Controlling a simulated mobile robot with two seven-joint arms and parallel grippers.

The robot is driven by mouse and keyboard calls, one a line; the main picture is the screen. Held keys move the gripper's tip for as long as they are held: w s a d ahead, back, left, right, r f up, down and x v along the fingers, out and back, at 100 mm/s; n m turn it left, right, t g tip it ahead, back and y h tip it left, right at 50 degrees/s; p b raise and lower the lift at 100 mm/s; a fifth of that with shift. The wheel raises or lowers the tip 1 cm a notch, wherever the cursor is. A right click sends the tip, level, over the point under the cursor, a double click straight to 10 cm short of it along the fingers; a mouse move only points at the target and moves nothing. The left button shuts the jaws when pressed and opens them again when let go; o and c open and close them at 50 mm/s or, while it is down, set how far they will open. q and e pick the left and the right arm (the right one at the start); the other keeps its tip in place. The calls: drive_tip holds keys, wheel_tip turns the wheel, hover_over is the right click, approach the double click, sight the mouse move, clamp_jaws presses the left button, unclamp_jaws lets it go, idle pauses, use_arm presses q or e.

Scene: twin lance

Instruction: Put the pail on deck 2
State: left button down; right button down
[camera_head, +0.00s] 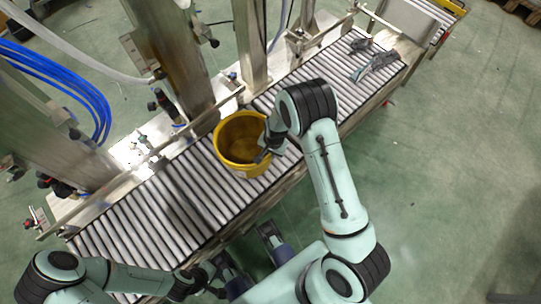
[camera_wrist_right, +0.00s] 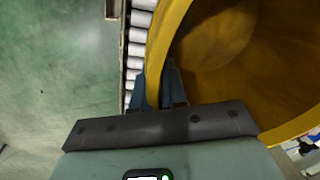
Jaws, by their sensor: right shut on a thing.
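The yellow pail (camera_head: 227,158) is upright and open at the top, over the roller conveyor (camera_head: 150,215). I cannot tell whether its base touches the rollers. My right gripper (camera_head: 263,155) is at the pail's right side. In the right wrist view its blue fingers (camera_wrist_right: 155,88) stand on either side of the pail's wall (camera_wrist_right: 162,35), shut on it. The inside of the pail looks empty where I can see it. My left gripper (camera_head: 212,277) is low, near the conveyor's front edge, away from the pail; its fingers are too unclear to read. No marking shows which part is deck 2.
Steel posts (camera_head: 250,45) and a side rail stand along the conveyor's back edge, close behind the pail. Grey metal parts (camera_head: 375,62) lie on the rollers at the upper right. Blue hoses (camera_head: 70,75) hang at the left. The rollers left of the pail are largely bare.

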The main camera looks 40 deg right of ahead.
drive_tip(key=shift+f, duration=1.3)
drive_tip(key=shift+f+b, duration=0.1)
drive_tip(key=shift+b, duration=0.2)
drive_tip(key=c, duration=1.6)
unclamp_jaws()
drive_tip(key=shift+f, duration=0.1)
drive_tip(key=o, duration=0.4)
drive_tip(key=shift+r, duration=0.2)
drive_tip(key=r+p, duration=0.1)
drive_tip(key=r, duration=0.3)
drive_tip(key=r+p, duration=0.1)
drive_tip(key=r, duration=0.3)
drive_tip(key=s+r+p, duration=0.1)
drive_tip(key=r, duration=0.3)
drive_tip(key=shift+d, duration=0.3)
